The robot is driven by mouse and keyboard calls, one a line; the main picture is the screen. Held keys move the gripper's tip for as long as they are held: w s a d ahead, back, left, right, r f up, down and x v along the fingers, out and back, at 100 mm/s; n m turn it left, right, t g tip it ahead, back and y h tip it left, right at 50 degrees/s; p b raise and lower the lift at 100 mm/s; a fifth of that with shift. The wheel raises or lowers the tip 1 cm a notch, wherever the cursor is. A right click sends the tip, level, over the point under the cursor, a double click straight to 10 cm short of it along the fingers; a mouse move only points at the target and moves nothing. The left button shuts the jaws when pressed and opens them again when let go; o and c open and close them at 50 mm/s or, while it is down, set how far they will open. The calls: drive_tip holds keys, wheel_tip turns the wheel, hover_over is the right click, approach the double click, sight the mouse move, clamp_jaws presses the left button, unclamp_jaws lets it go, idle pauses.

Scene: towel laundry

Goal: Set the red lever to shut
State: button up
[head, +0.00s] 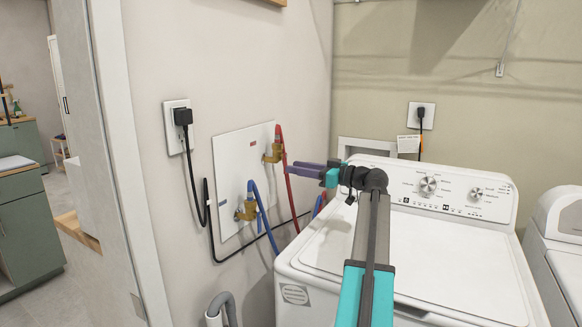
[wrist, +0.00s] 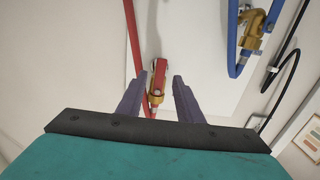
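The red lever (head: 279,136) is on a brass valve (head: 271,154) at the upper right of a white wall plate (head: 232,172). In the wrist view the red lever (wrist: 159,73) and its brass valve (wrist: 156,98) lie between my fingers. My gripper (head: 288,164) reaches left toward the valve, its purple fingers just right of it in the head view. In the wrist view my gripper (wrist: 160,77) is open, with one finger on each side of the lever and visible gaps. I cannot tell how far the tips are from the lever in depth.
A red hose (head: 291,190) hangs beside the valve. A blue-handled brass valve (head: 246,208) with a blue hose (head: 265,221) is lower left on the plate. A black plug and cord (head: 188,140) are further left. A white washer (head: 440,245) stands below my arm.

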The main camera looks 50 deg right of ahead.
sight(286, 164)
drive_tip(key=shift+x, duration=1.55)
drive_tip(key=shift+c, duration=0.2)
clamp_jaws()
